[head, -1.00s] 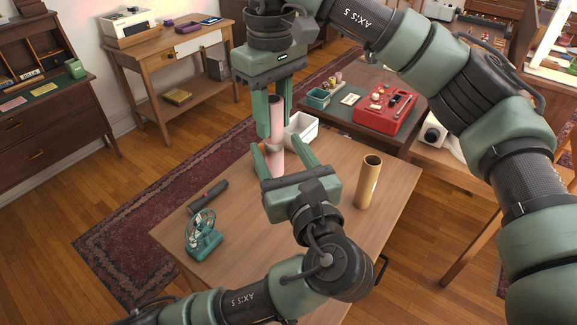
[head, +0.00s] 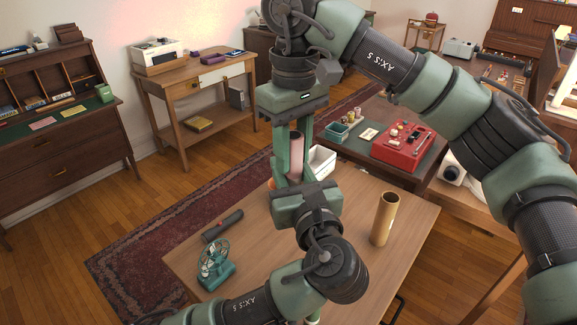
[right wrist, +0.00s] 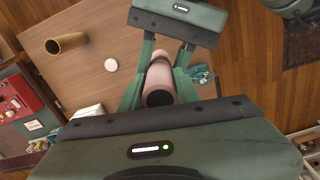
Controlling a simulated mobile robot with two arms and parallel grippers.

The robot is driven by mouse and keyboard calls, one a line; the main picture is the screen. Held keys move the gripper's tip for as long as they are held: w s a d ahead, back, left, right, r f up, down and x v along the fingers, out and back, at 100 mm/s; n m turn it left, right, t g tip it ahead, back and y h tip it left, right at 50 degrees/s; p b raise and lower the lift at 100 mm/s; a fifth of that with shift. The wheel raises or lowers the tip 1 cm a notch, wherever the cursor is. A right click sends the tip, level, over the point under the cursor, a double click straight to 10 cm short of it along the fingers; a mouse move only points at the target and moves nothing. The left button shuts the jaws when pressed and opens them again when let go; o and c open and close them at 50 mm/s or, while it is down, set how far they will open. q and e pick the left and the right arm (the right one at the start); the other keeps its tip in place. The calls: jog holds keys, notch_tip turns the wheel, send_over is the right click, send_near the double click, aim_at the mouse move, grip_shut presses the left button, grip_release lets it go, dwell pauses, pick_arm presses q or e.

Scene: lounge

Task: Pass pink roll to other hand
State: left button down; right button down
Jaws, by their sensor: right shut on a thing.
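The pink roll (head: 296,155) is held upright above the wooden table (head: 345,215). My right gripper (head: 294,165) comes down from above and is shut on it; the roll also shows between green fingers in the right wrist view (right wrist: 161,80). My left gripper (head: 288,184) reaches in from below, close to the roll's lower part. In the right wrist view the left gripper (right wrist: 166,58) has its fingers on either side of the roll. Whether they touch it is not clear. The roll's lower end is hidden in the head view.
A tan tube (head: 384,218) stands on the table at the right. A green fan (head: 215,264) and a dark tool (head: 222,226) lie left. A white container (head: 321,160) is behind the grippers. A red box (head: 402,145) sits on the table behind.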

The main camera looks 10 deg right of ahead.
jog(key=c, duration=0.9)
grip_release()
jog(key=shift+c, duration=0.2)
